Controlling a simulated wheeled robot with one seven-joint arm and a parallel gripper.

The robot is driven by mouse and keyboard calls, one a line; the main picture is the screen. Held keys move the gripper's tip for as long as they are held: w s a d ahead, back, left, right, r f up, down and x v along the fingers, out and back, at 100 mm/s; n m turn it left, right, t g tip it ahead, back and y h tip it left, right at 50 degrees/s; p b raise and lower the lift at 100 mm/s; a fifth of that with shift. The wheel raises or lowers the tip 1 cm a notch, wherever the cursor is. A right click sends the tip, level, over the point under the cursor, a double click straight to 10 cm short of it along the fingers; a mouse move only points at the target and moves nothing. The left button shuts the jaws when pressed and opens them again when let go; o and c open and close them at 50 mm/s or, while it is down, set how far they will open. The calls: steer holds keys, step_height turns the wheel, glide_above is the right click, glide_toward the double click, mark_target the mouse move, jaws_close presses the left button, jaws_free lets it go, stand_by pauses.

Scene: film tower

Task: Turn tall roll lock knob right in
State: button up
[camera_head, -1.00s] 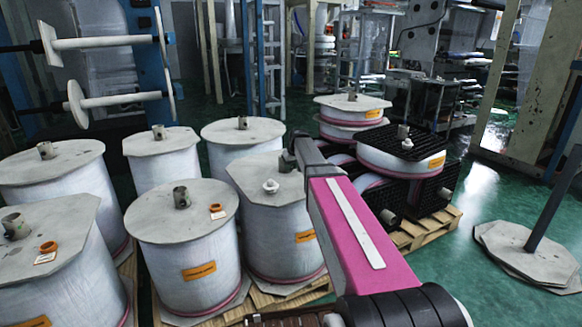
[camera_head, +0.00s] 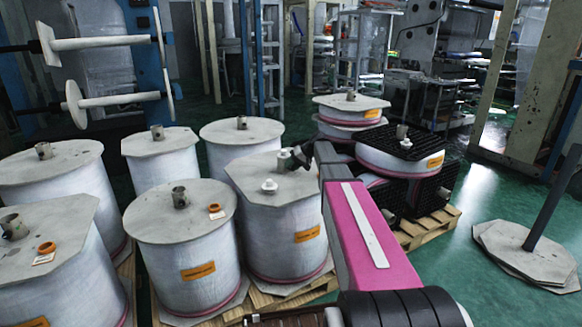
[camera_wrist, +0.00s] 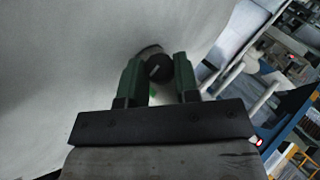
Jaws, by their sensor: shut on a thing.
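The tall roll (camera_head: 285,235) is a white-wrapped roll with a pale grey octagonal top plate (camera_head: 250,168), standing in the middle of the head view. My gripper (camera_head: 298,158) is at the plate's far right part, beside the roll's core stub (camera_head: 284,158). In the wrist view, my gripper (camera_wrist: 158,76) has its two green fingers on either side of a small dark round knob (camera_wrist: 160,66), against a broad pale surface. The gripper is shut on this knob. My fingers hide part of the knob, and its turn angle is hard to read.
A white flanged piece (camera_head: 269,186) sits on the same plate. Other wrapped rolls (camera_head: 183,240) crowd close on the left. Rolls with black grids (camera_head: 405,145) stand behind my arm on a pallet (camera_head: 430,225). Green floor on the right is open, apart from stacked plates (camera_head: 525,255).

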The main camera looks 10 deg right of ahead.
steer(key=shift+d+y, duration=0.1)
steer(key=shift+y, duration=0.5)
steer(key=o, duration=0.9)
steer(key=v, duration=1)
steer(key=shift+d+r, duration=0.15)
steer(key=shift+d, duration=0.2)
